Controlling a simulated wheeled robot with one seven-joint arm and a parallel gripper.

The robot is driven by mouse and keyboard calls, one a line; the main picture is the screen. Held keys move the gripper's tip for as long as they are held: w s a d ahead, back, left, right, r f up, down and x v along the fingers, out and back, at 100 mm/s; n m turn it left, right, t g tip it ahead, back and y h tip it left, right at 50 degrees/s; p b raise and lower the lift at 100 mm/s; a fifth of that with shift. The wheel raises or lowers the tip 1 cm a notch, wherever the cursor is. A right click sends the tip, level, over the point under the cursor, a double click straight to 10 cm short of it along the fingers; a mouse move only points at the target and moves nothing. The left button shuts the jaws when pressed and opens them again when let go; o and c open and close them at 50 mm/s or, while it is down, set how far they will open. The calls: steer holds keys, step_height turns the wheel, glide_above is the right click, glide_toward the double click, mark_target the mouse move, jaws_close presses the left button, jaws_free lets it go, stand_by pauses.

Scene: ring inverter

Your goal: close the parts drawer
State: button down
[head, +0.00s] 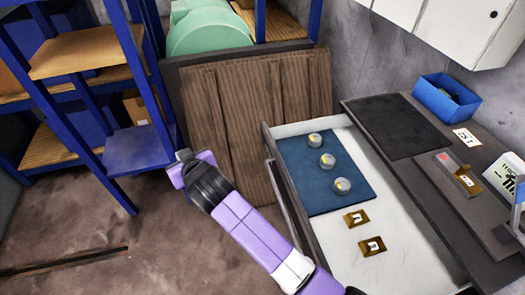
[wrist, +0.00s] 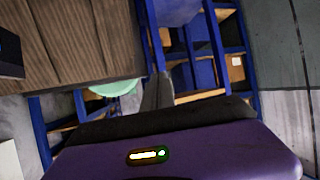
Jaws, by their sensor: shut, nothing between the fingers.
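The parts drawer (head: 318,218) stands open in the head view, pulled out to the left from under the dark workbench. Its front panel (head: 286,205) with a dark handle bar faces left. Inside lie a blue mat (head: 305,180) with three round clear-and-yellow pieces and, on the bare white floor, two small brass plates (head: 372,246). My gripper (head: 184,156) is left of the drawer front, clear of it, above the floor. It is shut and empty; its fingers (wrist: 158,88) show as one narrow dark shape in the wrist view. I cannot identify the drawer in the wrist view.
The workbench (head: 435,185) carries a dark mat, a blue bin (head: 447,98) and several small items. A brown wooden panel (head: 240,115) leans behind the drawer. Blue shelving (head: 90,75) stands at the left. The floor (head: 120,235) left of my arm is mostly clear.

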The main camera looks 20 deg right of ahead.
steer(key=w+d+r+g+h, duration=0.1)
steer(key=w+d+h, duration=0.15)
steer(key=w, duration=0.25)
steer(key=m+g+h+p, duration=0.2)
steer(key=m+g+h, duration=0.35)
steer(key=h, duration=0.25)
glide_above(268, 155)
steer(key=s+a, duration=0.2)
steer(key=a, duration=0.1)
steer(key=shift+g+y, duration=0.25)
steer(key=shift+g, duration=0.2)
steer(key=f, duration=1.2)
steer(key=shift+s+d+f, duration=0.1)
steer(key=shift+s+d, duration=0.05)
steer(key=shift+d, duration=0.05)
steer(key=shift+f+b, duration=0.15)
steer(key=shift+b, duration=0.15)
